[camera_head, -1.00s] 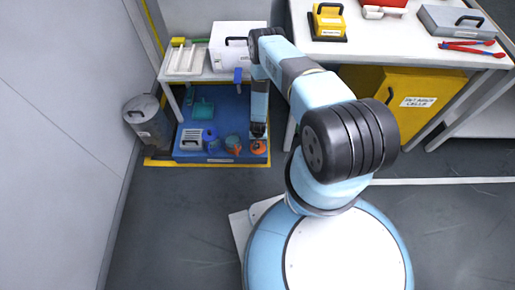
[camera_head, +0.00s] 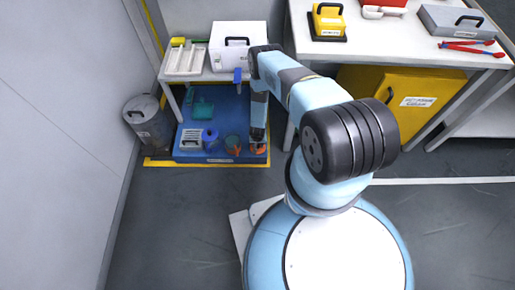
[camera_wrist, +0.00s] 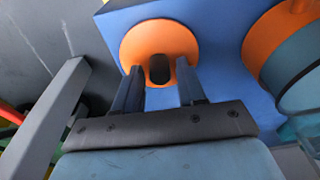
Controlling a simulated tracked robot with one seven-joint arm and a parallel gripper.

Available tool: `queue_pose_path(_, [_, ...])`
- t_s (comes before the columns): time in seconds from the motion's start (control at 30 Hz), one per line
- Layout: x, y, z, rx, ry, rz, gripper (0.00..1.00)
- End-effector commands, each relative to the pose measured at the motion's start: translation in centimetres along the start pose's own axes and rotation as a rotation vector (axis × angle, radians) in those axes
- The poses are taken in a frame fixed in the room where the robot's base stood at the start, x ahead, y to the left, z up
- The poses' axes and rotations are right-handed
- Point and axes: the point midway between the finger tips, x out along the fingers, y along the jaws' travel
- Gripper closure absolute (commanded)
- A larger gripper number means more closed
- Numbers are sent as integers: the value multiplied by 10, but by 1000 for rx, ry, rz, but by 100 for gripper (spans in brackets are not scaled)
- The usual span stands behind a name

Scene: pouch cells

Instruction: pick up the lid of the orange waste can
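The orange lid (camera_wrist: 150,35) is a round disc with a dark knob (camera_wrist: 159,68) in its middle, over the blue surface in the wrist view. My gripper (camera_wrist: 160,68) is open, with one finger on each side of the knob and gaps between. In the head view my gripper (camera_head: 257,146) is low over the blue platform, with orange showing beside it (camera_head: 263,147); it hides much of the lid. A larger orange and teal round thing (camera_wrist: 263,45), likely the can, stands at the right of the wrist view.
The blue platform (camera_head: 222,110) also holds a blue container (camera_head: 210,138), a white slatted box (camera_head: 191,138) and a teal item (camera_head: 200,108). A grey bin (camera_head: 148,120) stands left. A white table (camera_head: 200,77) stands over the platform's back.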

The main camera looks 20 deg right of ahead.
Motion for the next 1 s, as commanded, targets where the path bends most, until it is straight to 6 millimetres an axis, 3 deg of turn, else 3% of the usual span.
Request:
queue_pose_path(0.4, [0,-1,0,-1,0,0,100])
queue_pose_path(0.77, [-3,-1,0,-2,0,0,100])
queue_pose_path(1.0, [-28,-1,-5,-1,1,0,100])
